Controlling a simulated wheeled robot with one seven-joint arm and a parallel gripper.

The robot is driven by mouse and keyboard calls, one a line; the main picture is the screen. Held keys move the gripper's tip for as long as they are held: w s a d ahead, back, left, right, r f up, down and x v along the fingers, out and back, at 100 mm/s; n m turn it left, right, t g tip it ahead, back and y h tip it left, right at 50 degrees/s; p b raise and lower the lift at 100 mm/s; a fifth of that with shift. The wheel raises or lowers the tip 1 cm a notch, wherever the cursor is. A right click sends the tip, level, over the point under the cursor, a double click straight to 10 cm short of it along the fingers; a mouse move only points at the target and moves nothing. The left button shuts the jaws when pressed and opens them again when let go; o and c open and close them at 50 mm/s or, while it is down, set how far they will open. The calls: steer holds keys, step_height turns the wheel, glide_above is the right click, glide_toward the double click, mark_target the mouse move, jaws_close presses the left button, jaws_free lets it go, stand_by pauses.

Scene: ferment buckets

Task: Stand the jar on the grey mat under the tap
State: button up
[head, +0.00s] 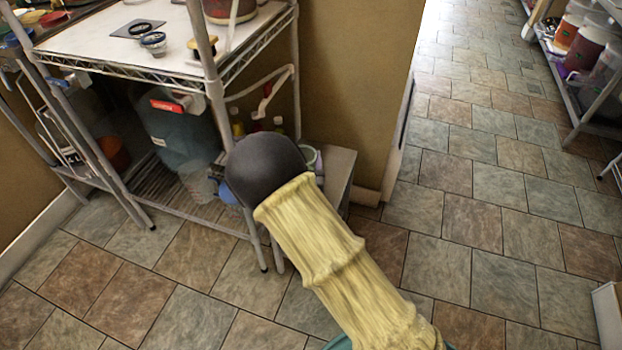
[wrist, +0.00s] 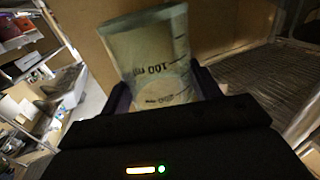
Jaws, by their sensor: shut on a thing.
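My gripper (wrist: 165,98) is shut on a clear, tapered jar (wrist: 150,50) with dark volume marks, one reading 100 ml. In the wrist view the jar stands up from between the dark jaws, slightly tilted, and looks empty. In the head view the dark end of my arm (head: 264,172) is in front of the lower right of a wire-shelf table, and it hides the jaws and most or all of the jar. A dark grey square mat (head: 120,31) lies on the white table top, with a black ring on it. I cannot make out the tap clearly.
A blue-green container (head: 178,130) stands on the lower shelf. Table posts and a wall are close to my arm. The tiled floor at right is clear.

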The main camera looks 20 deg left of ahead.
step_height(320, 180, down, 6)
steer(key=shift+r+b, duration=0.15)
steer(key=shift+b, duration=0.6)
steer(key=shift+f+b, duration=0.65)
steer(key=shift+f, duration=1.25)
steer(key=shift+f, duration=0.15)
steer(key=o, duration=1.2)
steer(key=shift+c, duration=0.2)
